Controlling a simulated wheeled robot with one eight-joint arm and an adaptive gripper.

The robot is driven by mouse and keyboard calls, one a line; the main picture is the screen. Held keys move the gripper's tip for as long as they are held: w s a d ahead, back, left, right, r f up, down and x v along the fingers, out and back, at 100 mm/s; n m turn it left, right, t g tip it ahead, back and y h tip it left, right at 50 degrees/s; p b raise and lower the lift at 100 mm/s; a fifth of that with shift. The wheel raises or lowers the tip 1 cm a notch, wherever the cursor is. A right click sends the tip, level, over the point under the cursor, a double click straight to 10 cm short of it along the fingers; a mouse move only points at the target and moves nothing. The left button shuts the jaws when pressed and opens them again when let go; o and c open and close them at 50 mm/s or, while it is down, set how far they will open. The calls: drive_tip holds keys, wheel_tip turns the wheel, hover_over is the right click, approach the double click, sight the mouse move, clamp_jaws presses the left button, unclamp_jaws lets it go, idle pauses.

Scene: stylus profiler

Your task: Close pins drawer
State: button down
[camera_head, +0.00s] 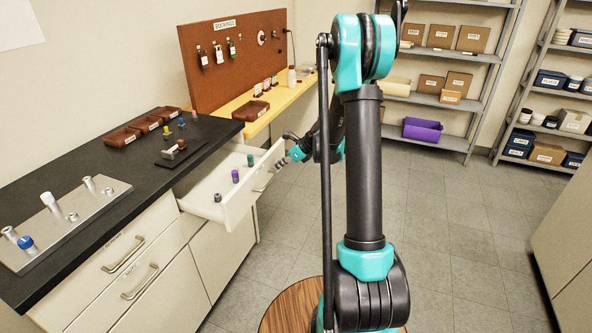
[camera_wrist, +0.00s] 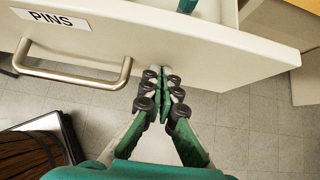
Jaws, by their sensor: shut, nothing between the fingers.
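The pins drawer (camera_head: 226,207) is pulled out from the counter in the head view, with several small coloured pegs standing inside. In the wrist view its white front (camera_wrist: 210,45) has a "PINS" label (camera_wrist: 50,19) and a metal bar handle (camera_wrist: 75,78). My gripper (camera_wrist: 167,75) is shut and empty. Its fingertips are at the drawer front, to the right of the handle, touching or very close to it. In the head view my gripper (camera_head: 284,154) is small beside the drawer's front face.
The black countertop (camera_head: 85,177) holds brown trays, small coloured pieces and a metal plate (camera_head: 70,222) with pegs. Other closed drawers (camera_head: 130,265) lie to the left. A pegboard (camera_head: 235,60) and yellow shelf stand behind. The tiled floor at right is clear up to the shelving.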

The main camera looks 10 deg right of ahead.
drive_tip(key=w+a, duration=0.3)
drive_tip(key=a, duration=0.3)
drive_tip(key=w+a, duration=0.4)
drive_tip(key=a, duration=0.2)
drive_tip(key=w+a, duration=0.4)
drive_tip(key=a, duration=0.2)
drive_tip(key=shift+w+a, duration=0.1)
drive_tip(key=shift+w, duration=0.1)
drive_tip(key=shift+w+a, duration=0.1)
drive_tip(key=shift+w+a+r, duration=0.1)
